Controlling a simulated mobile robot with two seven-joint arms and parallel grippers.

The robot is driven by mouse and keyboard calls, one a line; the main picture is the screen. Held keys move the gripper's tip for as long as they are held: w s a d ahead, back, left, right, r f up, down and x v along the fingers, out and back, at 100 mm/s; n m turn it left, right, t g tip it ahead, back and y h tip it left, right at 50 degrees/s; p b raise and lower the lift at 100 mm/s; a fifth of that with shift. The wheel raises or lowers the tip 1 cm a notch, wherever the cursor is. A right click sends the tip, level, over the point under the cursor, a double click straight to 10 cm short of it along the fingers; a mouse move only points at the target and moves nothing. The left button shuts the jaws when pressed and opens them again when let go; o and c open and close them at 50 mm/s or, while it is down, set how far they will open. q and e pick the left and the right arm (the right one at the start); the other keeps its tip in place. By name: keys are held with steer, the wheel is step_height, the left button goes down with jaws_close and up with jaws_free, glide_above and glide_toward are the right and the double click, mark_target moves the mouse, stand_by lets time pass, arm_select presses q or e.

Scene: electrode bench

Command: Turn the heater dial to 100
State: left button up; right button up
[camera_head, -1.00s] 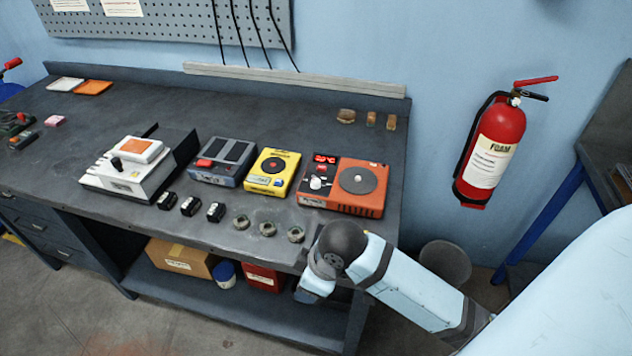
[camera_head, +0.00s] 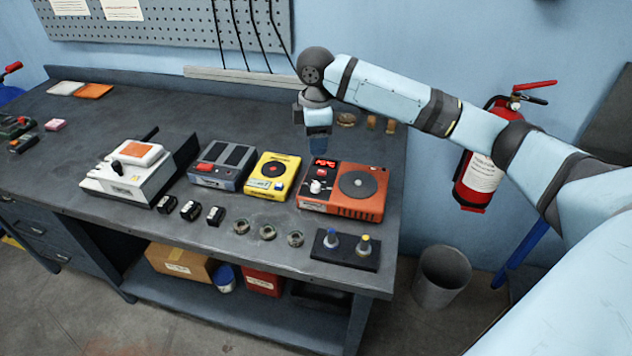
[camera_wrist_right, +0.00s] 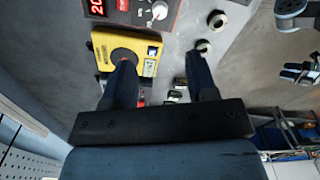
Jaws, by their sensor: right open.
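The heater (camera_head: 365,208) is an orange-red box with a round dark plate, a black panel with a lit red display (camera_head: 325,164) and a white dial (camera_head: 316,186). In the right wrist view the white dial (camera_wrist_right: 160,10) and the red display (camera_wrist_right: 97,6) are at the top edge, with the digits partly cut off. My right gripper (camera_head: 318,150) hangs over the bench behind the heater's left part, apart from the dial. Its fingers (camera_wrist_right: 160,68) are spread and empty. My left gripper does not show in the head view.
A yellow device (camera_head: 273,176), a grey-blue device (camera_head: 220,164) and a white device (camera_head: 128,180) stand left of the heater.

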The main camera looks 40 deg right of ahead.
mark_target(316, 184)
step_height(316, 184, down, 14)
steer(key=shift+r, duration=0.25)
steer(key=shift+c, duration=0.5)
steer(key=c, duration=0.8)
steer(key=shift+r+p, duration=0.2)
steer(key=shift+p, duration=0.25)
steer(key=m+p, duration=0.5)
steer(key=p, duration=0.5)
steer(key=shift+r+m, duration=0.15)
steer(key=shift+m, duration=0.25)
steer(key=shift+m+p, duration=0.7)
steer(key=shift+p, duration=0.35)
steer(key=shift+f+m+p, duration=0.2)
steer(key=shift+m+p, duration=0.4)
steer(key=shift+p, duration=0.1)
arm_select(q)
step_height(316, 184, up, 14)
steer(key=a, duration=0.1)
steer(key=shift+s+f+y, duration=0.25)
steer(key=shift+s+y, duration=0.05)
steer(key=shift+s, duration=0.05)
arm_select(e)
steer(key=shift+f, duration=0.1)
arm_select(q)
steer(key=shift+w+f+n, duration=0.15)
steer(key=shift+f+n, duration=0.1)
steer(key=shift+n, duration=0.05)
arm_select(e)
steer(key=shift+m, duration=0.3)
